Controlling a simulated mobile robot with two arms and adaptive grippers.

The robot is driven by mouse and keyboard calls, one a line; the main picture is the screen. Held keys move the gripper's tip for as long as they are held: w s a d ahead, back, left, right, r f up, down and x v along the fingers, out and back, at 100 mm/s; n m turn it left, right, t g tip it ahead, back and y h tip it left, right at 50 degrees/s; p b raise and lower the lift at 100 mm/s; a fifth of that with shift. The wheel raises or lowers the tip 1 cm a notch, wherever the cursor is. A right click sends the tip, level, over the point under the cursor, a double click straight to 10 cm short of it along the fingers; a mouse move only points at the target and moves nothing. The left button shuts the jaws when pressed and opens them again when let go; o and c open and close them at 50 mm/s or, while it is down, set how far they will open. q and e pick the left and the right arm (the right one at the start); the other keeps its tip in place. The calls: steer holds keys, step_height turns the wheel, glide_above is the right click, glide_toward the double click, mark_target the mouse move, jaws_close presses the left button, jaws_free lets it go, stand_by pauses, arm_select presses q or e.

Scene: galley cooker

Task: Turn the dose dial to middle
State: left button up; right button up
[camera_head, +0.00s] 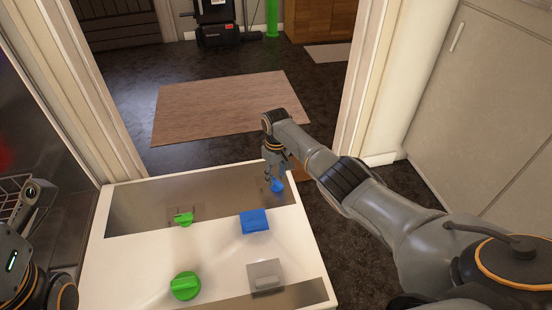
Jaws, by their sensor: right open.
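A white panel (140,263) with dark brushed-metal strips carries several blue, green and grey controls. A small blue knob (278,186) sits on the rear metal strip at the right; it may be the dose dial, but no label can be read. My right gripper (275,176) is open and points down right at this blue knob. Its fingers hide part of the knob, and I cannot tell whether they touch it. The knob's pointing direction is not clear. Parts of my left arm show at the left edge; its gripper cannot be made out.
On the panel are a blue block-like control (254,221), a small green control (184,218), a round green knob (185,286) and a grey square control (266,276). A doorway with a rug (225,105) lies beyond. A cabinet (490,110) stands at the right.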

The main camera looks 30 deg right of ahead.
mark_target(276, 181)
step_height(276, 181, up, 10)
steer(key=shift+f, duration=0.2)
stand_by(0.4)
